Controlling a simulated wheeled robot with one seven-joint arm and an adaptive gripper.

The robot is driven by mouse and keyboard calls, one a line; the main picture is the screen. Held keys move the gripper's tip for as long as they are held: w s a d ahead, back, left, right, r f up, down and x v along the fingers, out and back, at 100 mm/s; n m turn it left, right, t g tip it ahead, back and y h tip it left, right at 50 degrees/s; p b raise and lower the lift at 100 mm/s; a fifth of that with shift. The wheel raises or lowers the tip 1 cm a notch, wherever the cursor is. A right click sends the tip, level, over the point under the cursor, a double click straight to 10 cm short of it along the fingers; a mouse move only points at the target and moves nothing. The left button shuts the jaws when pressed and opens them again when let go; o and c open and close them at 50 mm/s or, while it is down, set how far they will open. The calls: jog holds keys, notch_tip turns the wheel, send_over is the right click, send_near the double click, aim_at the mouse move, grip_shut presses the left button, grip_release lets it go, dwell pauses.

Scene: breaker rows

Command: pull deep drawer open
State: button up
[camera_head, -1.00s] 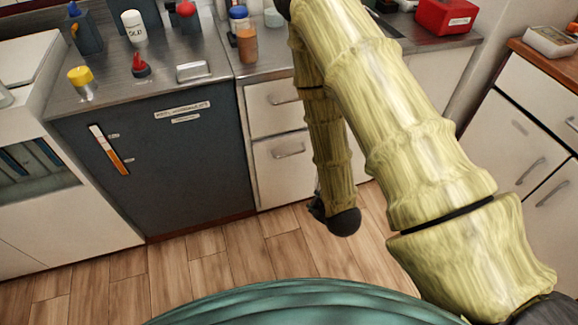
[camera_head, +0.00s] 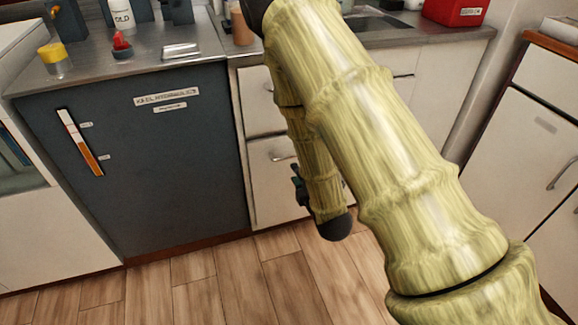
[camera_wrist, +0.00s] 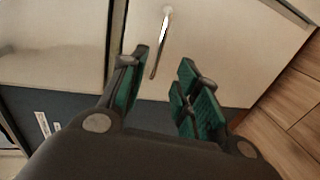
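The deep drawer (camera_head: 265,190) is the lower white drawer front under the counter, right of the dark cabinet. It looks shut. Its metal bar handle (camera_head: 282,157) shows just left of my forearm, which hides the drawer's right part. In the wrist view the drawer front (camera_wrist: 220,40) fills the upper middle, with the handle (camera_wrist: 161,45) running nearly upright in the picture. My gripper (camera_wrist: 163,60) is open, its green-padded fingers on either side of the handle's lower end in the picture. I cannot tell whether the handle is at fingertip depth; no contact is visible.
The dark cabinet (camera_head: 150,190) stands to the left. Above it the counter (camera_head: 130,75) holds a yellow-capped jar, a red-topped item and bottles. A shallower upper drawer (camera_head: 258,105) is above. White cabinets (camera_head: 520,140) stand at right. The wooden floor (camera_head: 220,280) in front is clear.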

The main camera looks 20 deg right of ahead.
aim_at(290, 157)
jog(key=b+x, duration=0.2)
jog(key=x, duration=0.9)
jog(key=shift+r, duration=0.15)
